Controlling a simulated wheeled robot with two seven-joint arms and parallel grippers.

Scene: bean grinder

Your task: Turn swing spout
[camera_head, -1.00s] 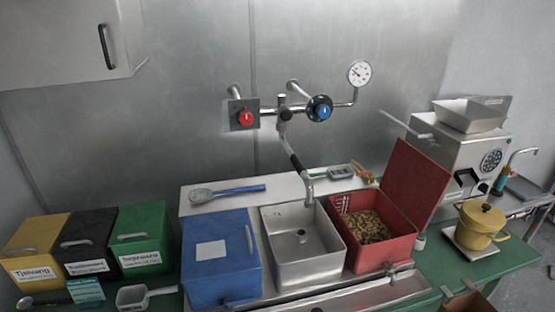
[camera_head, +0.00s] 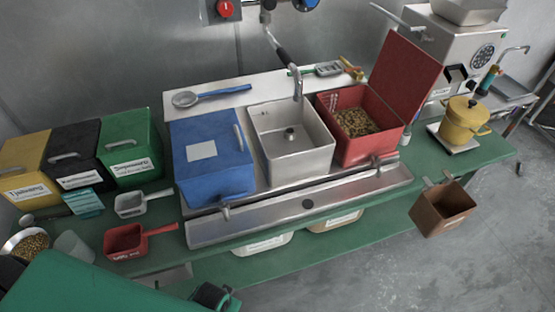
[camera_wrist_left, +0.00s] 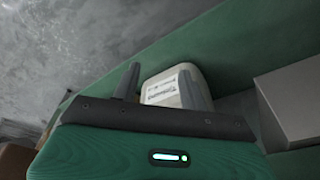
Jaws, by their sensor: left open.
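The swing spout (camera_head: 283,53) is a chrome tube with a black sleeve in its middle. It comes down from the wall tap, and its tip hangs over the open steel basin (camera_head: 309,165) between the blue and red boxes. My left arm is low at the front left in the head view. The dark end of my left gripper (camera_head: 214,298) shows there, far from the spout and below the counter's front edge. In the left wrist view the left gripper (camera_wrist_left: 163,82) has its fingers apart and holds nothing. My right gripper is in neither view.
A blue lidded box (camera_head: 208,160) and a red box of beans (camera_head: 360,118) with its lid up flank the basin. Red (camera_head: 223,9) and blue (camera_head: 305,4) tap knobs are above. A red scoop (camera_head: 130,240) and a grey scoop (camera_head: 140,203) lie at left.

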